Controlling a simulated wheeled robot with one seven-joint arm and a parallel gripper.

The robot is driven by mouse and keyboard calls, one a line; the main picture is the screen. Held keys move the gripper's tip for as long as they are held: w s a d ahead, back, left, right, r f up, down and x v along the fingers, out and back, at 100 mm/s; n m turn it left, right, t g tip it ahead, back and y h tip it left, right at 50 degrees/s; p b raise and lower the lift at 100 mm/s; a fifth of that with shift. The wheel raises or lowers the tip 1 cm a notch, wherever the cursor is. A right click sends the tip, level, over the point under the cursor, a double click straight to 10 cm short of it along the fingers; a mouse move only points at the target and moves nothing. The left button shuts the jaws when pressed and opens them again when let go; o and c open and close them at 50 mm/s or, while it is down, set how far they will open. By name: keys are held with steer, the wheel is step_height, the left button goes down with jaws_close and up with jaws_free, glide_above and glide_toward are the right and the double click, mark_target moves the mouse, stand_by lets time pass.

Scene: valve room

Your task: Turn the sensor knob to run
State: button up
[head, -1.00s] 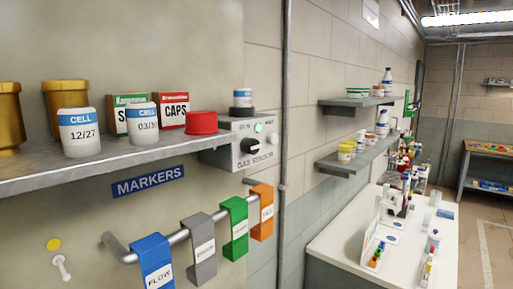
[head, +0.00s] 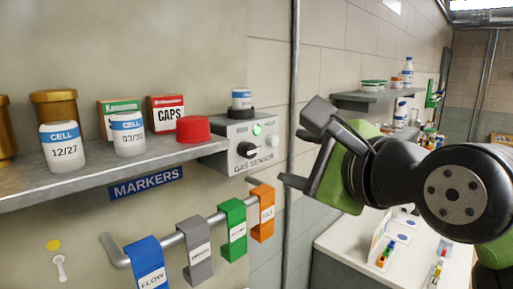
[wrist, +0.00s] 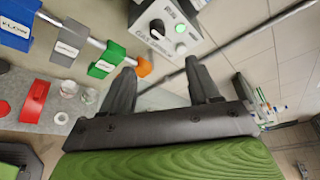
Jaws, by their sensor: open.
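The gas sensor is a light grey box (head: 229,160) at the right end of the shelf, with a black knob (head: 247,150) on its front and a lit green lamp (head: 257,129) above the knob. The knob's exact pointing is too small to tell. My gripper (head: 303,146) is open and empty, to the right of the box and apart from it. In the wrist view the box (wrist: 185,40) and knob (wrist: 157,29) appear beyond the fingertips of my gripper (wrist: 160,65), near the top edge.
The shelf (head: 85,180) holds white cell jars (head: 62,147), a red cap (head: 193,129) and boxes. Below, a rail (head: 200,232) carries blue, grey, green and orange tags. A vertical pipe (head: 293,100) runs right of the box. A white bench (head: 345,255) stands at lower right.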

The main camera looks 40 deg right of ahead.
mark_target(251, 151)
steer(key=x, duration=0.8)
steer(key=p+x, duration=0.1)
steer(key=x, duration=0.6)
steer(key=shift+w+a+f, duration=0.1)
steer(key=shift+w+f, duration=0.1)
steer(key=shift+w, duration=0.25)
steer(key=shift+s, duration=0.1)
steer(key=shift+c, duration=1)
steer(key=c, duration=0.8)
steer(key=shift+c, duration=0.2)
